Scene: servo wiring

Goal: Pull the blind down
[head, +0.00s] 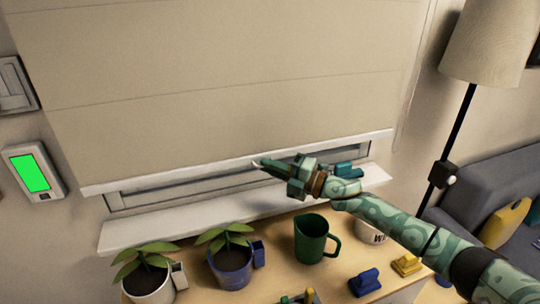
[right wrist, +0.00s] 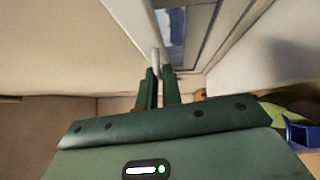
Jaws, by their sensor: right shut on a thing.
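The beige blind (head: 230,70) hangs over most of the window, with a pale bottom bar (head: 130,182) along its lower edge. A narrow strip of window (head: 150,193) shows between that bar and the white sill (head: 160,230). My right gripper (head: 262,164) is at the bar, right of its middle. In the right wrist view its dark green fingers (right wrist: 159,88) are shut on the pale bar (right wrist: 156,62), which runs away between them. The exact contact is small and partly hidden. My left gripper is not in view.
Below the sill, a wooden table (head: 335,275) holds two potted plants (head: 148,275) (head: 230,262), a green mug (head: 311,240), and small blue (head: 365,282) and yellow (head: 407,264) items. A lamp (head: 490,45) and grey sofa (head: 480,190) stand at right. A green-screened panel (head: 32,172) is on the left wall.

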